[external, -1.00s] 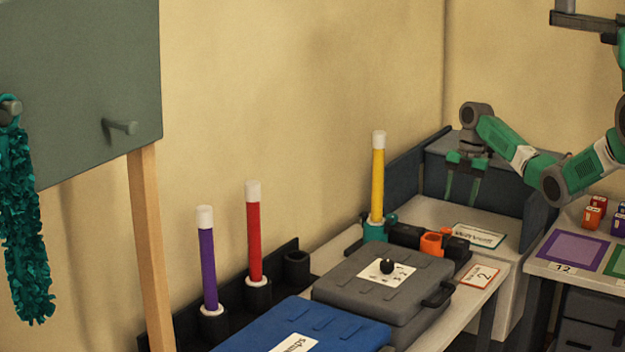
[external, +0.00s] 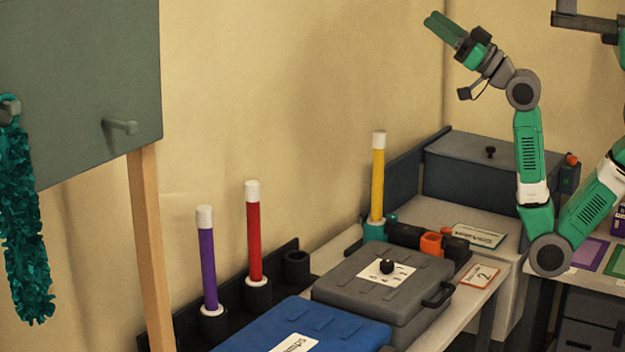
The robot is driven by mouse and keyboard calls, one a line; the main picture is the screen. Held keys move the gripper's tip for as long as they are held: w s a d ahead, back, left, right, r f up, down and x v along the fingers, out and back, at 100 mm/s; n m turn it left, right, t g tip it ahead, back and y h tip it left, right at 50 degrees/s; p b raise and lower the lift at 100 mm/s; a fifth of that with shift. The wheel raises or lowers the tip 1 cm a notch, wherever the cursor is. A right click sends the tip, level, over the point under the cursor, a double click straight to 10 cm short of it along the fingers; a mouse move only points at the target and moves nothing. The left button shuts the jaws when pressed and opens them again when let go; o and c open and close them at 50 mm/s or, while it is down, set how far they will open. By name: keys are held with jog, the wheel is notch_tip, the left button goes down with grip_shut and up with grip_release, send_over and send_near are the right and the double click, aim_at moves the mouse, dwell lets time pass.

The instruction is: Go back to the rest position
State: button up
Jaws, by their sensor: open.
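My gripper (external: 438,25) is raised high at the upper right, above the dark box. Its green fingers point up and to the left. It is open, with nothing between the fingers, and it touches nothing. My arm reaches up to it from the right side of the picture.
Below stand a dark lidded box (external: 478,168), a grey case (external: 372,290) and a blue case (external: 312,325). A yellow wand (external: 378,180), a red wand (external: 254,240) and a purple wand (external: 208,262) stand upright in holders. A green board (external: 75,85) is at left. Space around my gripper is clear.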

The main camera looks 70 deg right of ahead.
notch_tip(320, 180, up, 25)
jog(key=s+p, duration=0.1)
jog(key=p, duration=2.3)
jog(key=shift+s+a+r+m+t, duration=0.15)
jog(key=shift+s+a+m+t, duration=0.05)
jog(key=shift+a+m+t, duration=0.1)
